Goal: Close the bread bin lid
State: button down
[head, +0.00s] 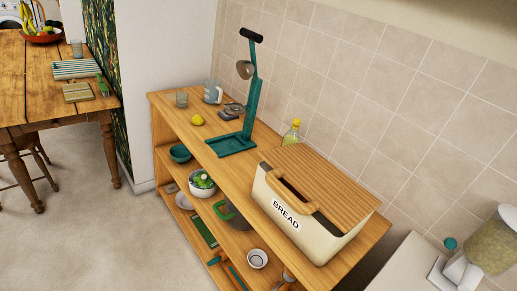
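The cream bread bin (332,238), marked BREAD on its front, stands at the near right end of a wooden shelf unit. Its slatted wooden lid (325,180) lies over the top. A wooden bar (292,194) runs along the lid's front edge, with a narrow dark gap beside it. I cannot tell whether this gap is an opening into the bin or a handle recess. My gripper does not show in this view.
A teal stand (250,105) rises behind the bin, with a yellow-topped bottle (291,133) near it. The lower shelves hold bowls and pots. Open floor (90,240) lies to the left, before a wooden table (30,95).

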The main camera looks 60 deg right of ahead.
aim_at(328, 190)
jog(key=z, duration=0.05)
jog(key=k, duration=0.6)
jog(key=z, duration=0.25)
jog(key=i, duration=1.2)
jog(key=z, duration=0.4)
